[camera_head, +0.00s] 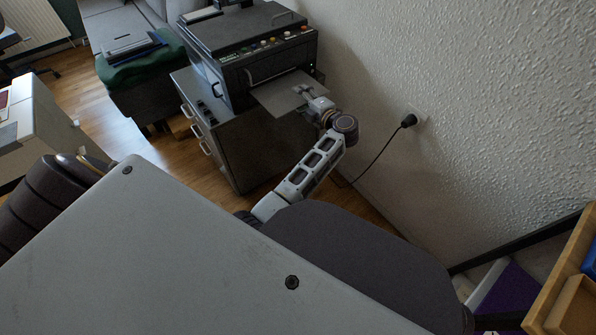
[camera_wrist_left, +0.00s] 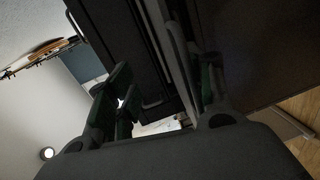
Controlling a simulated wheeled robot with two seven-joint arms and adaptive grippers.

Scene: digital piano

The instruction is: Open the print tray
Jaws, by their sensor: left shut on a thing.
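A dark printer (camera_head: 250,48) stands on a cabinet against the wall. Its grey print tray (camera_head: 280,95) sticks out from the front, below a row of small coloured buttons. My left gripper (camera_head: 305,90) is at the outer right part of the tray and is shut on it. In the left wrist view the two dark fingers of my left gripper (camera_wrist_left: 163,92) stand on either side of a thin dark edge; this view is too dark to make out the contact. My right gripper is not in view.
The dark cabinet (camera_head: 240,150) with side handles carries the printer. A textured white wall (camera_head: 480,80) is close on the right, with a plug and black cable (camera_head: 380,152). A wooden shelf (camera_head: 565,280) is at lower right. Wooden floor (camera_head: 165,155) is free at left.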

